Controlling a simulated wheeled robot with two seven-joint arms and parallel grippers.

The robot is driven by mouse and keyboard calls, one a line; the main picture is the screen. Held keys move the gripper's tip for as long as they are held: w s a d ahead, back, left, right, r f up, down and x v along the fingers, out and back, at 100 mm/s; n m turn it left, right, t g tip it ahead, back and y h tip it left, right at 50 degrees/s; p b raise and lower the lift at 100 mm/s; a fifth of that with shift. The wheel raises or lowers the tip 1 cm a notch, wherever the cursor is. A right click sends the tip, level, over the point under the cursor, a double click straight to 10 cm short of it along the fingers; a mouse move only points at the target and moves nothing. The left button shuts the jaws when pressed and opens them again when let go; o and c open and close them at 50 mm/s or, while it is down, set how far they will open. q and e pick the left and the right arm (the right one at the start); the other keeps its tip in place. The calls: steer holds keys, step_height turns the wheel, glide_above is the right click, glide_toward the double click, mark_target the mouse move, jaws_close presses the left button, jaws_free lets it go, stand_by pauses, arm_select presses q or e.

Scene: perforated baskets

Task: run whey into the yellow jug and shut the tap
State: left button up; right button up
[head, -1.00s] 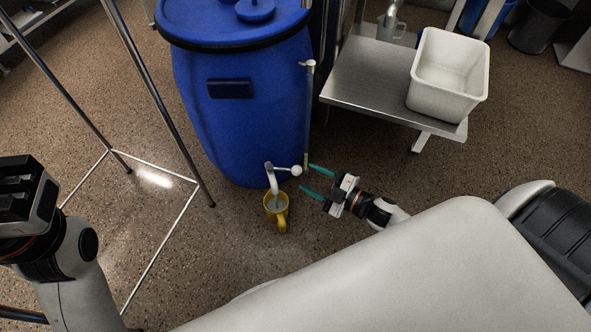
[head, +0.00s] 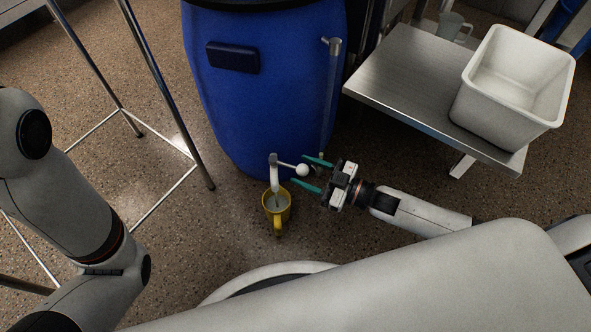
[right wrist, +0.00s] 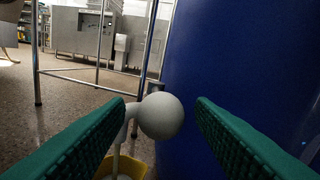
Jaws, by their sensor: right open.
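The blue barrel (head: 265,95) stands on the floor with a tap (head: 273,162) low on its front. The tap's lever points right and ends in a white ball knob (head: 303,170), also large in the right wrist view (right wrist: 161,116). The yellow jug (head: 278,213) stands upright under the spout, handle towards me; its rim shows in the right wrist view (right wrist: 136,167). A pale stream runs down from the spout into the jug, which holds pale liquid. My right gripper (head: 298,170) is open, its green fingers either side of the knob. My left gripper is out of view.
A metal frame (head: 170,188) stands on the floor at left. The floor around the yellow jug is clear.

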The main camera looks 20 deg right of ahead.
mark_target(290, 166)
steer(key=shift+b+x, duration=0.5)
steer(key=shift+x, duration=1.2)
jaws_close()
